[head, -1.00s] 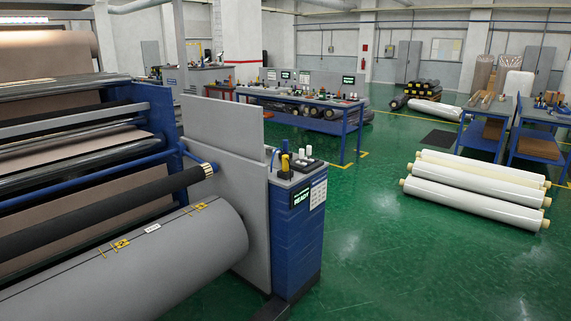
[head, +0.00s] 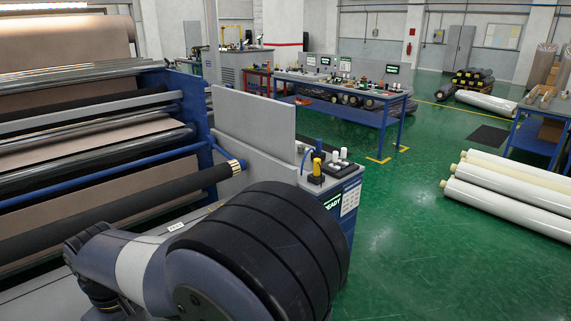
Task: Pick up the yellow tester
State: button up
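A small upright yellow tool (head: 317,166), which looks like the yellow tester, stands on top of the blue control cabinet (head: 345,232) near the picture's middle. It has a dark base and appears free of any gripper. I cannot make out my gripper's fingers in this view.
White knobs (head: 339,155) stand beside the yellow tool on the cabinet top. A grey panel (head: 254,126) rises behind to the left, with the roller machine (head: 100,125) beyond. White wrapped rolls (head: 510,195) lie at right. Green floor (head: 430,270) is clear between.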

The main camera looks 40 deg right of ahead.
aim_at(316, 170)
jog(key=i+l, duration=0.15)
jog(key=l, duration=0.35)
jog(key=i+l+z, duration=0.1)
jog(key=l, duration=0.4)
jog(key=i+l, duration=0.3)
jog(key=l, duration=0.15)
jog(key=i+l+z, duration=0.15)
jog(key=l, duration=0.35)
jog(key=i+l, duration=0.25)
jog(key=l, duration=0.2)
jog(key=i+l+z, duration=0.1)
jog(key=l, duration=0.35)
jog(key=i+l, duration=0.35)
jog(key=i+l+z, duration=0.1)
jog(key=l, duration=0.45)
jog(key=i, duration=0.1)
